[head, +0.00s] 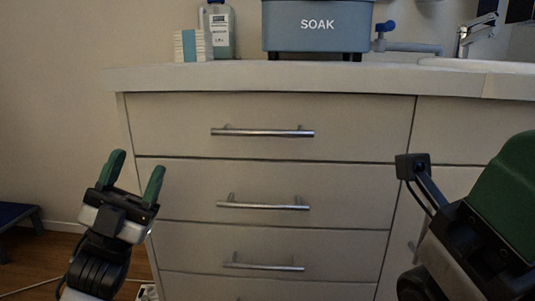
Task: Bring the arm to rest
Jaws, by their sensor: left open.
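My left gripper (134,176) is in the lower left of the head view. Its two green fingers point up and stand apart, with nothing between them. It is in front of the left end of the drawer cabinet, and I see no contact with it. My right gripper (508,195) is large and close at the right edge. One green finger surface shows, and the rest is cut off, so its opening cannot be told.
The cabinet's drawers (265,128) are shut, with bar handles sticking out. On the countertop (180,77) stand a bottle (221,35), a small stack of boxes (193,46), a grey-blue SOAK tub (318,30) and a tap (477,35). A blue-topped item (14,213) stands at far left.

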